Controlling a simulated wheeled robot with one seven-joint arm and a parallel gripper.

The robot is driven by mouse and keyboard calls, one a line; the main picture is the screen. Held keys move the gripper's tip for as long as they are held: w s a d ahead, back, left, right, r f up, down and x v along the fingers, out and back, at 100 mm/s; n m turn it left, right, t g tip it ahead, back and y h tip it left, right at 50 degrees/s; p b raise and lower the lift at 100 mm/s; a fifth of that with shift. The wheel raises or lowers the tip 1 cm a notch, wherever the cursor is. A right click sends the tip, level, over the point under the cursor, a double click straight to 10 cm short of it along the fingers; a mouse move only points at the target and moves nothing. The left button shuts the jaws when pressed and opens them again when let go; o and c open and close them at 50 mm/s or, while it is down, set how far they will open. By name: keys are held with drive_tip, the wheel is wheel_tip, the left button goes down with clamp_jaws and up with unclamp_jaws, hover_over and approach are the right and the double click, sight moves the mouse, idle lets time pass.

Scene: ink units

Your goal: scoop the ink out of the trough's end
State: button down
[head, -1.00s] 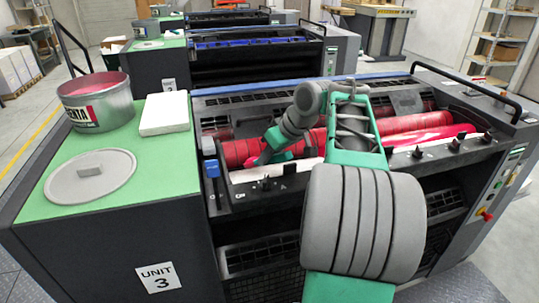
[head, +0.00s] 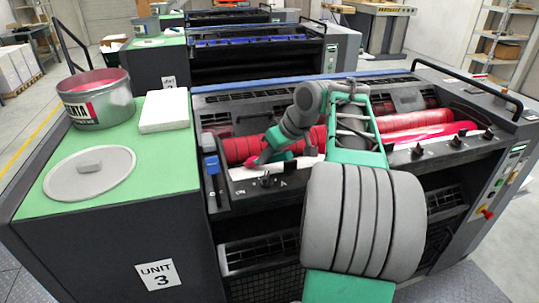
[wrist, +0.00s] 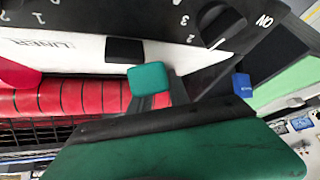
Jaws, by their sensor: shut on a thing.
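The ink trough shows a white liner strip (head: 245,173) in front of the magenta-red roller (head: 415,122). Glossy magenta ink (head: 455,130) lies along its right part. In the wrist view, the liner (wrist: 80,50) is printed and clean in the middle, and a magenta ink patch (wrist: 14,73) shows at the left edge. My gripper (head: 272,153) is over the trough's left end, its green finger (wrist: 148,79) above the liner and roller.
A row of black keys and a dial (head: 267,180) run along the trough's front. On the green top at left are an open ink can (head: 90,105), its grey lid (head: 90,182) and a white pad (head: 165,111). A black handrail (head: 470,88) crosses at right.

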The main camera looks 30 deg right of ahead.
drive_tip(key=shift+f, duration=0.15)
wheel_tip(320, 180, up, 11)
drive_tip(key=p, duration=1)
